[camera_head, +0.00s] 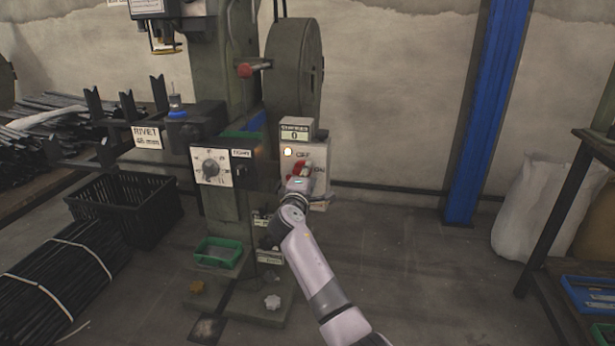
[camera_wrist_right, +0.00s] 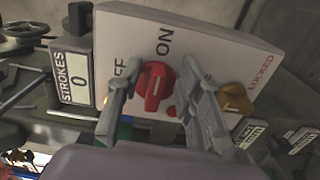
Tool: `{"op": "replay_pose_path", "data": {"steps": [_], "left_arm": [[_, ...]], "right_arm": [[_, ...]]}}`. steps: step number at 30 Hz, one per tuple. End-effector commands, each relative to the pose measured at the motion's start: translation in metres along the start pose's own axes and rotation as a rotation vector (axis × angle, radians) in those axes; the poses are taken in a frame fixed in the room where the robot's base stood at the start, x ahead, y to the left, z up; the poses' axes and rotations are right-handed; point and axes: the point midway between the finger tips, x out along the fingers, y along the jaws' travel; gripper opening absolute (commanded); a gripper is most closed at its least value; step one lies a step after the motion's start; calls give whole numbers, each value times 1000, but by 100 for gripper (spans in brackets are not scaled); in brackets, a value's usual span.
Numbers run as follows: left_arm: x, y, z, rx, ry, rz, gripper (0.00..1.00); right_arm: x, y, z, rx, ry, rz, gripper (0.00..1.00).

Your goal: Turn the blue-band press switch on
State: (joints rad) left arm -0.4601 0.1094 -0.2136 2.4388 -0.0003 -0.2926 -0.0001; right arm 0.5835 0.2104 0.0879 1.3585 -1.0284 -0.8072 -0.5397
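The press (camera_head: 205,85) has a blue band (camera_head: 177,115) on its tooling. Its pale switch box (camera_head: 317,160) stands at its right side. The box carries a red rotary switch (camera_head: 299,168), also seen in the right wrist view (camera_wrist_right: 154,86), with OFF, ON and LOCKED labels. A finger partly covers OFF. Which label the switch points to is unclear. My right gripper (camera_head: 297,184) is at the box. In the wrist view its two open fingers (camera_wrist_right: 160,68) stand on either side of the red switch, with a gap visible on the right. My left gripper is not in view.
A strokes counter (camera_head: 294,134) reads 0 above a pale lamp (camera_head: 288,152). A yellow knob (camera_wrist_right: 234,98) is beside the right finger. A dial panel (camera_head: 211,167) and large wheel (camera_head: 294,72) are nearby.

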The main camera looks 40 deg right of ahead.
Motion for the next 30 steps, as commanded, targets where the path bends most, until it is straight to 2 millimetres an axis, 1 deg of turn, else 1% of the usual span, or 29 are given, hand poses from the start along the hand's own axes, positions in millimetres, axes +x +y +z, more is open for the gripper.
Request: {"op": "replay_pose_path", "data": {"steps": [5,8,11,21,25,30], "left_arm": [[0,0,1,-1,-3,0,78],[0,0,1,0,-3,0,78],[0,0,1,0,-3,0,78],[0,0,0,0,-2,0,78],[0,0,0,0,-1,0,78],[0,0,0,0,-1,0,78]], "right_arm": [[0,1,0,0,0,2,33],[-6,1,0,0,1,2,33],[-19,0,-1,1,2,1,33],[-90,-1,-1,2,3,-1,33],[-108,0,0,1,2,0,33],[-119,0,0,0,0,0,33]]}}
